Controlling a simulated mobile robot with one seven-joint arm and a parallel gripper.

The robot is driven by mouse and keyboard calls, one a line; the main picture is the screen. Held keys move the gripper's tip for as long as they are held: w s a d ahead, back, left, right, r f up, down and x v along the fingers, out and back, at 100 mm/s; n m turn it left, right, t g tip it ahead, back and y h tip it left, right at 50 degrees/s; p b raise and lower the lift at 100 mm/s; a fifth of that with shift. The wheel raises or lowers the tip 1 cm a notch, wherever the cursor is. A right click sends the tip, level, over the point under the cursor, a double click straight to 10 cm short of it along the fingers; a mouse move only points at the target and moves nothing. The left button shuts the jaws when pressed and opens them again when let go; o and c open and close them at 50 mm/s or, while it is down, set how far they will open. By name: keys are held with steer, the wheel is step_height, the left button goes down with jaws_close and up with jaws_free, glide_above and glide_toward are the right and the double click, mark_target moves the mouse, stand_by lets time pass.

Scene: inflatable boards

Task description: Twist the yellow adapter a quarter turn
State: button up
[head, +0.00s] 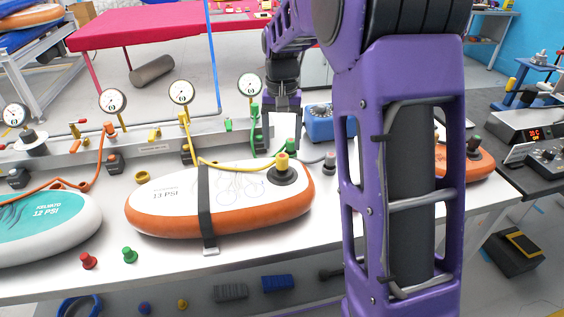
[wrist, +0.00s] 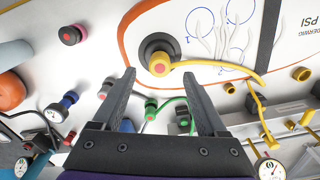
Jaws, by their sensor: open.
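The yellow adapter (head: 282,162) sits on the black round valve (head: 288,176) near the right end of a white board with an orange edge (head: 170,219). A yellow hose (head: 222,163) runs from it toward the gauges. In the wrist view the adapter (wrist: 161,65) shows a red-orange end, with the hose leaving to the right. My gripper (wrist: 160,76) is open and empty. Its two dark fingertips lie either side of the adapter in the picture, slightly below it; I cannot tell the depth gap.
A black strap (head: 204,196) crosses the board. A gauge rail (head: 150,140) with several hoses and fittings stands behind it. A teal board (head: 45,228) lies left. A red (head: 88,261) and a green plug (head: 130,255) stand near the front edge. A blue box (head: 322,124) stands behind right.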

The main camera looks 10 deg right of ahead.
mark_target(281, 156)
step_height(281, 156, down, 7)
steer(key=shift+r+b, duration=0.1)
steer(key=shift+b, duration=0.25)
jaws_close()
steer(key=m+p, duration=0.1)
steer(key=m, duration=0.2)
steer(key=shift+m, duration=1)
